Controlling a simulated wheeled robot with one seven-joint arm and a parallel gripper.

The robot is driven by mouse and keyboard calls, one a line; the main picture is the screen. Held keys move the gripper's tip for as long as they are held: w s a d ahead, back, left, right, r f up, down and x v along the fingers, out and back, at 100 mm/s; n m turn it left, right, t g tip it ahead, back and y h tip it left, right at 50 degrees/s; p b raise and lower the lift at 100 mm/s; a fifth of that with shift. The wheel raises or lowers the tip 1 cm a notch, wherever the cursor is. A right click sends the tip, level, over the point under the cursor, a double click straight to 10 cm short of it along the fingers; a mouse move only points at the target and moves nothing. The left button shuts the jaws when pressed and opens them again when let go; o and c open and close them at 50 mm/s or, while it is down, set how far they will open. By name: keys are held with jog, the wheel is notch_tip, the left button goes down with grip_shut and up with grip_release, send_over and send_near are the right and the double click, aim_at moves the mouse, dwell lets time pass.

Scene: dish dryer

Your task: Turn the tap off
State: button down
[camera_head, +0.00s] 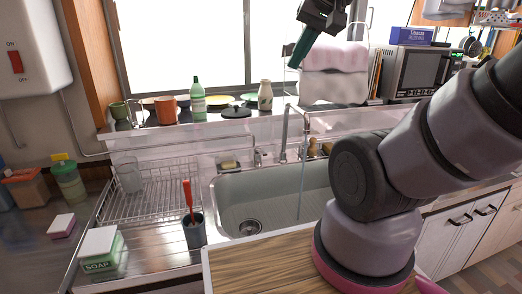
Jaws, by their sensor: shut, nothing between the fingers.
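The metal tap (284,140) stands behind the sink (318,184), with a tall curved spout. A thin stream of water (302,175) falls from the spout into the basin. A small metal fitting, which looks like a tap handle (257,157), stands left of the spout. My gripper (295,61) is at the top of the view, above and behind the tap and well clear of it. Its greenish fingers are together and hold nothing.
My arm fills the right side and hides part of the sink and counter. A dish rack (150,195) stands left of the sink. Bottles and cups line the window sill (180,135). A microwave (415,72) stands at the right back.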

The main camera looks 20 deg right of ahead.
jog(key=w+f+n, duration=0.1)
jog(key=w+f, duration=0.2)
jog(key=w, duration=0.7)
jog(key=n+g+h, duration=0.1)
jog(key=n+h, duration=0.1)
jog(key=n, duration=0.1)
send_over(263, 152)
jog(key=f, duration=2)
jog(key=s+f, duration=0.1)
jog(key=f, duration=1)
jog(key=shift+f, duration=0.1)
jog(key=shift+s+f, duration=0.25)
jog(key=shift+f, duration=0.95)
jog(key=shift+s+f, duration=0.15)
jog(key=shift+f, duration=0.55)
jog(key=shift+s+f, duration=0.4)
jog(key=shift+f, duration=0.35)
jog(key=shift+s+f, duration=0.4)
jog(key=shift+f, duration=0.3)
